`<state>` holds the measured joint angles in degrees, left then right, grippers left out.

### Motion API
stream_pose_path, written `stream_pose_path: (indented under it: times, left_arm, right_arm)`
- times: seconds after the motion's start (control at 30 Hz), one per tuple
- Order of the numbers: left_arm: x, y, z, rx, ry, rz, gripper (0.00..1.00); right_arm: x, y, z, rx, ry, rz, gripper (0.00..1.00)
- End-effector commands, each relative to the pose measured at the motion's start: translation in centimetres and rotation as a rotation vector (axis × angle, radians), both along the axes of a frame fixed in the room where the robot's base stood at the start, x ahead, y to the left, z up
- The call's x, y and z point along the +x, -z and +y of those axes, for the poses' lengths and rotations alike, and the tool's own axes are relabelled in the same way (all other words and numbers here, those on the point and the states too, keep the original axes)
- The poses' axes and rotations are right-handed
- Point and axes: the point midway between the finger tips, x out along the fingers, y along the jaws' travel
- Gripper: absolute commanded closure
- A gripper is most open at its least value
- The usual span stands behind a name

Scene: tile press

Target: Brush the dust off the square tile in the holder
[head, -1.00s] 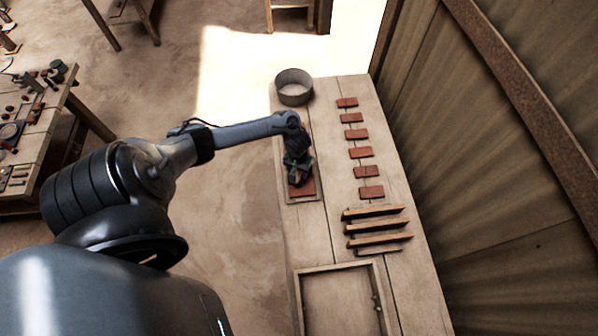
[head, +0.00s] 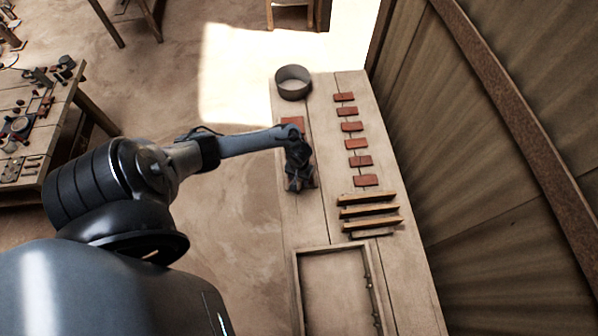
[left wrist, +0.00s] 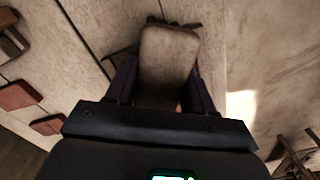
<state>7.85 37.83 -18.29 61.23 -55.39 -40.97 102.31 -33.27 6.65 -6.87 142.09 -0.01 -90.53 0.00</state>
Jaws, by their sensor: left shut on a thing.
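My left gripper (head: 298,186) points down over the holder at the left edge of the bench. In the left wrist view it is shut on a tan-brown, rounded block that looks like the back of the brush (left wrist: 168,58). The red-brown tile in the holder (head: 292,123) shows beyond the gripper, with a narrow red strip also at the gripper's right side. The gripper and wrist hide the middle of it, so I cannot tell whether the brush touches the tile. Dust is too small to make out. My right gripper is not in view.
A row of several small red tiles (head: 351,127) lies to the right. A round grey bowl (head: 293,91) stands at the far end. Wooden strips (head: 369,212) and a shallow framed tray (head: 299,291) lie nearer. A plank wall (head: 500,150) bounds the right side.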

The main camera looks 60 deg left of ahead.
Motion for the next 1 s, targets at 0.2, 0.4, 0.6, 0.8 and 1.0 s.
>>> stream_pose_path:
  times: [0.2, 0.4, 0.6, 0.8, 1.0]
  left_arm:
    - [-0.1, -2.7, 0.0, 0.001, 0.001, 0.001, 0.85]
    - [-0.1, -4.2, -0.1, 0.001, 0.001, 0.001, 0.85]
    - [0.0, -5.7, -0.1, 0.001, 0.001, 0.000, 0.85]
    - [0.5, -7.1, -0.5, 0.000, 0.012, -0.001, 0.85]
    - [0.8, -8.1, -0.8, 0.001, 0.020, -0.002, 0.85]
  right_arm:
    - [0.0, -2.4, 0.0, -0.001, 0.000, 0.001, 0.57]
    - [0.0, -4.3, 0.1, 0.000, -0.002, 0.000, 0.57]
    - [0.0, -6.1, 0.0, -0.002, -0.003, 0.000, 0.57]
    - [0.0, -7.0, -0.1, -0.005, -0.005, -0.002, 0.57]
    - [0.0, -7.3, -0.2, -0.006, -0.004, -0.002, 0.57]
